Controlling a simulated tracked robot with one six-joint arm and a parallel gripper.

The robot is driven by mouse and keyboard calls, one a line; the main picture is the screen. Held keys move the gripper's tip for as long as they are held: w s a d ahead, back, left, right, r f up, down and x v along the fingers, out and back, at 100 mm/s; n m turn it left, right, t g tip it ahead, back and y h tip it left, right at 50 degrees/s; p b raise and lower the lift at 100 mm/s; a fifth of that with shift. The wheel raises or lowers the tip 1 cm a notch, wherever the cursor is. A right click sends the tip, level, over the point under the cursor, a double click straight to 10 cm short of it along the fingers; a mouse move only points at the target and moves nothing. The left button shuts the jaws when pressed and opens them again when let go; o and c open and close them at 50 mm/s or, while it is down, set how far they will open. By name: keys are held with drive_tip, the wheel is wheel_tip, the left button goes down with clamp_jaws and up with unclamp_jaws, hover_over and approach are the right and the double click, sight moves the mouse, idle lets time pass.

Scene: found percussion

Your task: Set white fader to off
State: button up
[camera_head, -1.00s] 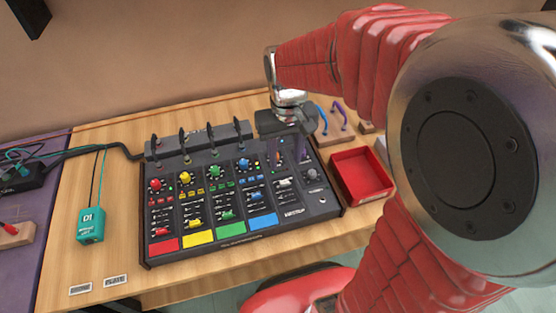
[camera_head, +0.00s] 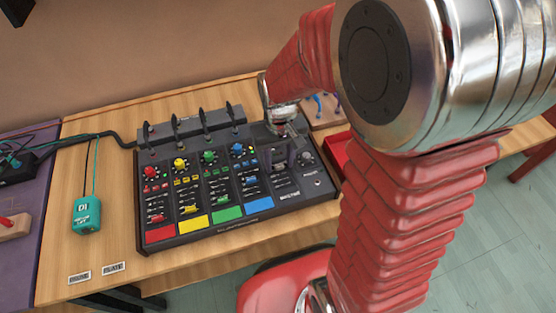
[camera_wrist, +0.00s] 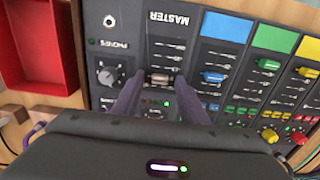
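The black mixer (camera_head: 288,208) lies on the wooden table, with red, yellow, green and blue channels and a master strip at its right. In the wrist view, the white fader (camera_wrist: 159,78) sits in the master strip (camera_wrist: 168,20) of the mixer. My gripper (camera_wrist: 160,79) points down at that strip, its two purple fingers on either side of the fader cap. Narrow gaps seem to show between fingertips and cap, so it looks open around the fader. In the head view, my gripper (camera_head: 279,158) largely covers the fader, so its position there is hard to see.
A blue fader (camera_wrist: 213,77) stands in the neighbouring channel. A grey knob (camera_wrist: 106,76) is on the other side of the master strip. A red tray (camera_wrist: 40,45) lies beside the mixer. A teal box (camera_head: 87,216) and black cables are at the left.

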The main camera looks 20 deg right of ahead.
clamp_jaws()
idle(0.4)
